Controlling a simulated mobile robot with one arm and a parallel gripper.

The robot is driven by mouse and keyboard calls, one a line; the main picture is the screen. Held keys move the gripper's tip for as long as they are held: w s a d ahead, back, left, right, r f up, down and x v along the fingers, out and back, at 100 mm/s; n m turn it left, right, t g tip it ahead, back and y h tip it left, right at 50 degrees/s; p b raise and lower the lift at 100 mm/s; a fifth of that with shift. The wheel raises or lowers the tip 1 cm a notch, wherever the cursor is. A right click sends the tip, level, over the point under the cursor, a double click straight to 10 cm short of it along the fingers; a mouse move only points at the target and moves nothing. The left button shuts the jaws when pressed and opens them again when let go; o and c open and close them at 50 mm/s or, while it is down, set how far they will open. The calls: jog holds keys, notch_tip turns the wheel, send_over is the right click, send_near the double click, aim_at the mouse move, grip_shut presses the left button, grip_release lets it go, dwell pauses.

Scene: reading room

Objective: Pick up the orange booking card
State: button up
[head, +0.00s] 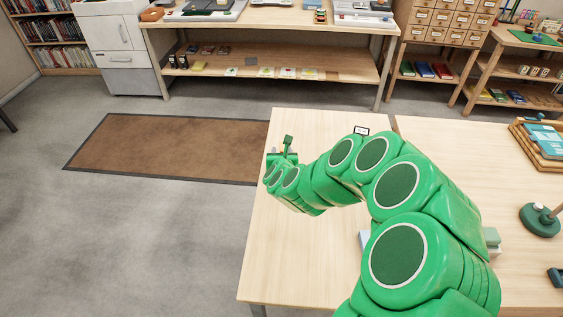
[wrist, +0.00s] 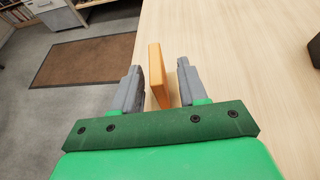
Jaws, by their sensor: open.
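The orange booking card (wrist: 157,72) stands on edge on the pale wooden table in the wrist view. My gripper (wrist: 158,67) is open, with one grey finger on each side of the card. The card lies between the fingers, with a gap visible on both sides. Its lower near end is partly hidden by the gripper body. In the head view my gripper (head: 283,157) is over the far left part of the table, and my green arm hides much of that area. I cannot make out the card clearly there.
The pale table (head: 285,250) is clear at its front left. A wooden tray (head: 545,150) and a green round-based object (head: 540,220) are on the right. A brown mat (head: 165,145) lies on the floor.

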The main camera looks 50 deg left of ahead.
jog(key=shift+x, duration=1.55)
jog(key=shift+a, duration=0.1)
grip_shut()
